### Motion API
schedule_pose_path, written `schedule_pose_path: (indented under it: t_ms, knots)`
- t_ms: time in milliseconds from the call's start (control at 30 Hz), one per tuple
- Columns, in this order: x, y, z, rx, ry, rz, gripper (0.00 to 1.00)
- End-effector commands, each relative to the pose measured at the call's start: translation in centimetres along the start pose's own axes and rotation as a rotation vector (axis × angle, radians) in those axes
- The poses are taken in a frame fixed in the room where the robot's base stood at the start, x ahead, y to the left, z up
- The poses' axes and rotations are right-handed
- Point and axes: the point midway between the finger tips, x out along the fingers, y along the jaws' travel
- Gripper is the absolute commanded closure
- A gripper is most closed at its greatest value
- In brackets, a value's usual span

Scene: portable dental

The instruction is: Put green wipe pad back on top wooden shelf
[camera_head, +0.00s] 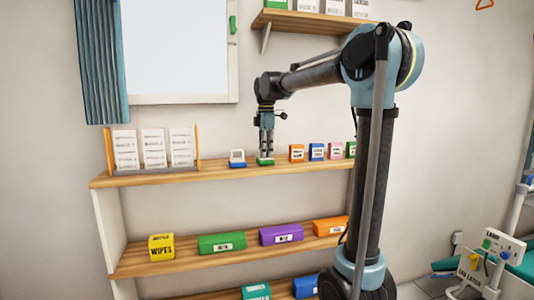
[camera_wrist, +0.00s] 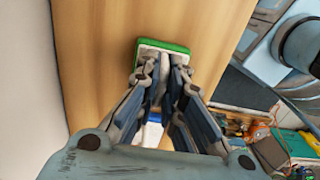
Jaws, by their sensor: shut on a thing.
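The green wipe pad (camera_head: 265,161), green with a pale upper side, is at the top board of the wooden shelf unit (camera_head: 215,170), right of its middle. My gripper (camera_head: 266,153) points straight down and is shut on the pad. In the wrist view the green pad (camera_wrist: 163,44) shows beyond the closed fingers (camera_wrist: 160,80), over the wood surface. The pad is at board level; I cannot tell whether it touches the wood or hangs just above it. The fingers hide part of it.
A white and blue item (camera_head: 237,158) stands close left of the pad. A card rack (camera_head: 152,150) is at the left end. A higher wall shelf (camera_head: 310,22) holds more boxes.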

Motion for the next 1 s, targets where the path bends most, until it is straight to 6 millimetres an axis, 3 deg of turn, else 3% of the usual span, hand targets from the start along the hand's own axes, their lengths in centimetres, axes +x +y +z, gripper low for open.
schedule_pose_path:
  t_ms: [100, 133, 200, 733, 1000]
  knots:
    - [0.2, 0.0, 0.0, 0.0, 0.0, 0.0, 1.0]
    - [0.1, 0.0, 0.0, 0.0, 0.0, 0.0, 0.85]
    - [0.1, 0.0, 0.0, 0.0, 0.0, 0.0, 0.72]
    - [-0.3, 0.0, 0.2, 0.002, 0.0, 0.0, 0.72]
    - [-4.3, 0.0, 0.2, 0.003, 0.0, 0.0, 0.72]
